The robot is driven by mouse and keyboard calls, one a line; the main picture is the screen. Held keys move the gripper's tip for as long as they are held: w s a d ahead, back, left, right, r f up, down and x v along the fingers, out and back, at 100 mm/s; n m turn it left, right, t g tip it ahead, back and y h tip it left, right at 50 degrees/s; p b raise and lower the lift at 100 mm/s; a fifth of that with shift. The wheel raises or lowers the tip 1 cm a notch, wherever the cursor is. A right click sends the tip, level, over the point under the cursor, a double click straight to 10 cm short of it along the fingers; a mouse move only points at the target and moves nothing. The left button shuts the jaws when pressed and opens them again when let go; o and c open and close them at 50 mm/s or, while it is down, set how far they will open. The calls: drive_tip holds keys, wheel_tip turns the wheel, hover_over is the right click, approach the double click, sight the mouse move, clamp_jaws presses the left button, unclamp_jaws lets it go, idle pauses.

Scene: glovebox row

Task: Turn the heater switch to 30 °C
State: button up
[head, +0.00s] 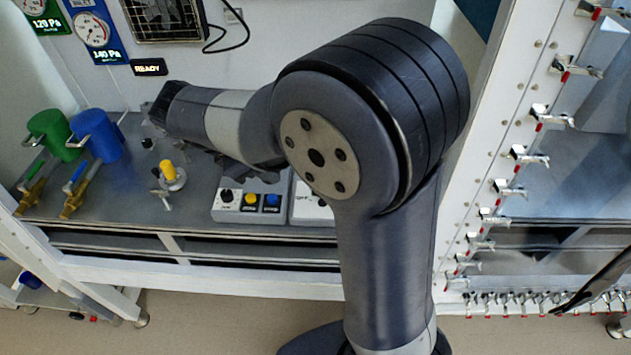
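A white box with a dark knob (322,202) and a printed "OFF" stands on the grey bench, and my arm hides most of it. It may be the heater switch, but no temperature marks are readable. A heater-like panel with a metal grille (165,20) is on the back wall at the top, with a black cable beside it. My arm reaches up and bends left over the bench. Dark parts that look like my gripper (243,168) show under the forearm, above another control box. Its fingertips are not clear, so I cannot tell whether it is open or shut.
The other control box (248,203) has a black knob, a yellow button and a blue button. A yellow-topped fitting (169,172), a green mug (52,134), a blue mug (97,136) and brass valves (74,197) stand to the left. A clamp-lined white frame (500,150) rises at right.

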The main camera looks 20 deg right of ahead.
drive_tip(key=w+d+r+m+g+y, duration=0.1)
drive_tip(key=w+d+m+g+y, duration=0.2)
drive_tip(key=d+m, duration=0.35)
drive_tip(key=shift+n+g, duration=0.25)
drive_tip(key=shift+g, duration=0.25)
drive_tip(key=x, duration=0.7)
drive_tip(key=s+p+x, duration=0.1)
drive_tip(key=x, duration=0.3)
drive_tip(key=shift+s+d+r, duration=0.1)
drive_tip(key=shift+d+r, duration=0.05)
drive_tip(key=shift+d, duration=0.05)
clamp_jaws()
